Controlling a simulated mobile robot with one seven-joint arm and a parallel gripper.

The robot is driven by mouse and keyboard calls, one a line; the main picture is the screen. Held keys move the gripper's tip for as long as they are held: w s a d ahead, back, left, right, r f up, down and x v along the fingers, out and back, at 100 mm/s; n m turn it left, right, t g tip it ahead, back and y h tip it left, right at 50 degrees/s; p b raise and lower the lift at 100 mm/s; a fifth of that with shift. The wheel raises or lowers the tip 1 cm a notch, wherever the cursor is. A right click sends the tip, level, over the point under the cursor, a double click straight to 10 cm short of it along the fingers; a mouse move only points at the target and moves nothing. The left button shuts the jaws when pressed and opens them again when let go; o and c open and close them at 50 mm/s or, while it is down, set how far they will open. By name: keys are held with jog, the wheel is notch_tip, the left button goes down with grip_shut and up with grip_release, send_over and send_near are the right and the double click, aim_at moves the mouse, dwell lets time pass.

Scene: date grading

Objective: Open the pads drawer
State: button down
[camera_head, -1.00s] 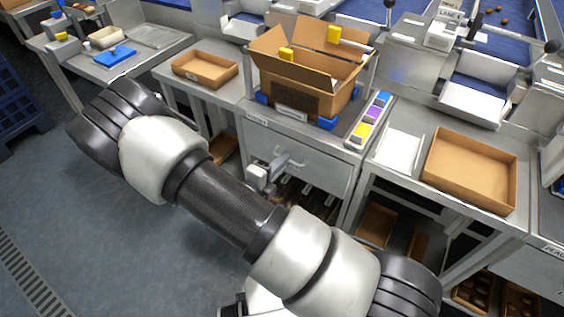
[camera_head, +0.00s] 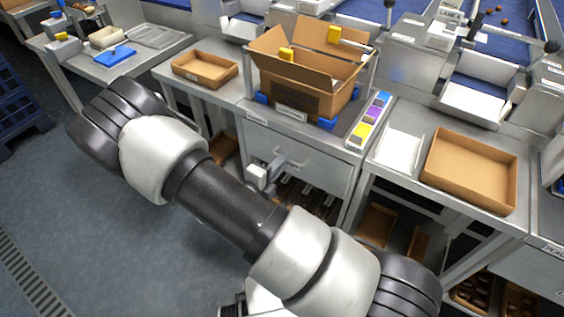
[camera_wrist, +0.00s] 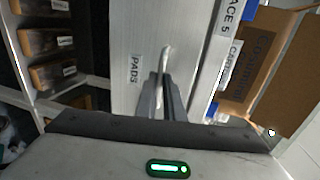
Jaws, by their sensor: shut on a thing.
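The pads drawer (camera_head: 318,172) is a grey metal front under the middle bench, and it looks flush with the frame. Its bar handle (camera_head: 292,159) stands out from the front. In the wrist view the drawer front (camera_wrist: 130,35) carries a PADS label (camera_wrist: 134,69), and the handle (camera_wrist: 165,58) lies between my fingertips. My gripper (camera_wrist: 164,82) is shut on the handle. In the head view my gripper (camera_head: 262,176) is at the handle's left end, partly hidden by my arm.
An open carton (camera_head: 305,92) stands on the bench above the drawer. Shallow brown trays sit on the left bench (camera_head: 204,69) and right bench (camera_head: 470,170). Labelled boxes (camera_wrist: 50,42) sit on shelves below.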

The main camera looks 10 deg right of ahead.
jog(key=shift+a, duration=0.1)
jog(key=f+p+v, duration=0.1)
jog(key=f+v, duration=0.1)
jog(key=v, duration=0.9)
jog(key=f+p+v, duration=0.2)
jog(key=v, duration=0.9)
jog(key=shift+s+a+f, duration=0.3)
jog(key=shift+s+a, duration=0.25)
jog(key=shift+s, duration=0.05)
jog(key=c, duration=1.9)
grip_release()
jog(key=shift+o, duration=0.2)
jog(key=v, duration=1.7)
jog(key=shift+s, duration=0.15)
jog(key=shift+a, duration=0.15)
